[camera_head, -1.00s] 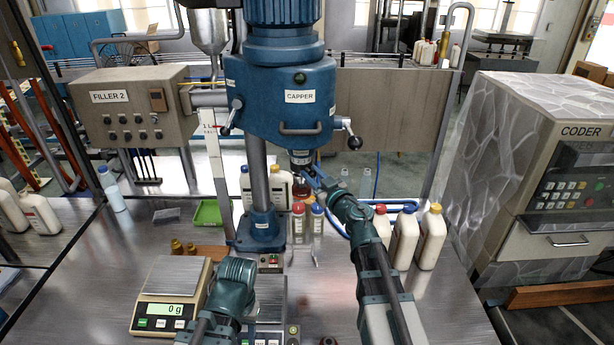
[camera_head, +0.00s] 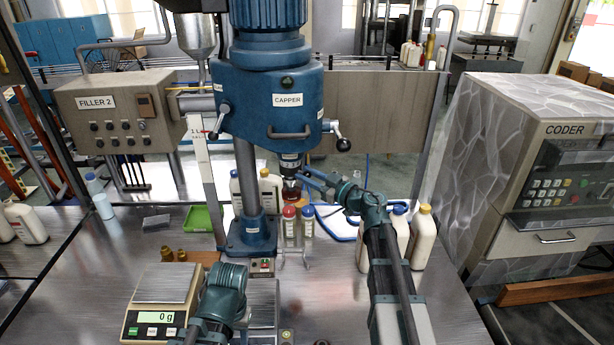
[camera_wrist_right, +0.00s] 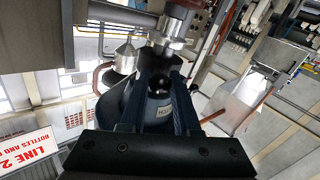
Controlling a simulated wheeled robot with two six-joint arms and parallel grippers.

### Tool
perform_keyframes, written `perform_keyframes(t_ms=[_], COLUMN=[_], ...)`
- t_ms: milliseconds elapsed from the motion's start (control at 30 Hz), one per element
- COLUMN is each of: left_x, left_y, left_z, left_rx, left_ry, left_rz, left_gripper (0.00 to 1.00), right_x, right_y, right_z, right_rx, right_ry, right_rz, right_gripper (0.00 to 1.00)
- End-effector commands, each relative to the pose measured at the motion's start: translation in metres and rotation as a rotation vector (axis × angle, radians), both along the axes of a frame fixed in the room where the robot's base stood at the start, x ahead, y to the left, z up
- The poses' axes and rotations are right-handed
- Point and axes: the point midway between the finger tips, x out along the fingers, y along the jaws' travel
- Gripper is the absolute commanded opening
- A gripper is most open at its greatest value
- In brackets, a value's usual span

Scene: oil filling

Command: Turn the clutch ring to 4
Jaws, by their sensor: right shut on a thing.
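The blue capper (camera_head: 268,110) stands upright in the middle of the head view. The scale on the ring cannot be read. My left arm shows at the bottom of the head view, but its fingers do not show.
Two small capped containers (camera_head: 298,224) stand right of the capper's column. White bottles (camera_head: 422,238) stand beyond my right arm. A scale (camera_head: 162,296) reading 0 g and a green tray (camera_head: 203,218) are to the left. The coder (camera_head: 560,160) stands at the right.

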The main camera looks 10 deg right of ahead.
Motion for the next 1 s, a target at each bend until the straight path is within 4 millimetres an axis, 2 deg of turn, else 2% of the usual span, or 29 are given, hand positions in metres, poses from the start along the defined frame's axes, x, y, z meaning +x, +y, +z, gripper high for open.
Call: perform_keyframes(t_ms=[100,133,300,667,767,1000], left_x=[0.0,0.0,0.0,0.0,0.0,0.0], left_y=[0.0,0.0,0.0,0.0,0.0,0.0], left_z=[0.0,0.0,0.0,0.0,0.0,0.0], left_rx=[0.0,0.0,0.0,0.0,0.0,0.0], left_ry=[0.0,0.0,0.0,0.0,0.0,0.0], left_rz=[0.0,0.0,0.0,0.0,0.0,0.0], left_gripper=[0.5,0.5,0.5,0.5,0.5,0.5], right_x=[0.001,0.001,0.001,-0.005,-0.016,-0.06], right_y=[-0.001,-0.001,-0.001,-0.003,-0.011,-0.04], right_z=[0.001,0.001,0.001,0.0,0.0,0.0], right_rx=[0.003,0.003,0.002,0.001,0.001,0.001], right_ry=[0.0,-0.001,-0.001,0.0,0.0,0.0], right_rz=[-0.003,-0.003,-0.003,-0.003,-0.005,-0.006], right_gripper=[0.0,0.32,0.6,0.6,0.6,0.6])
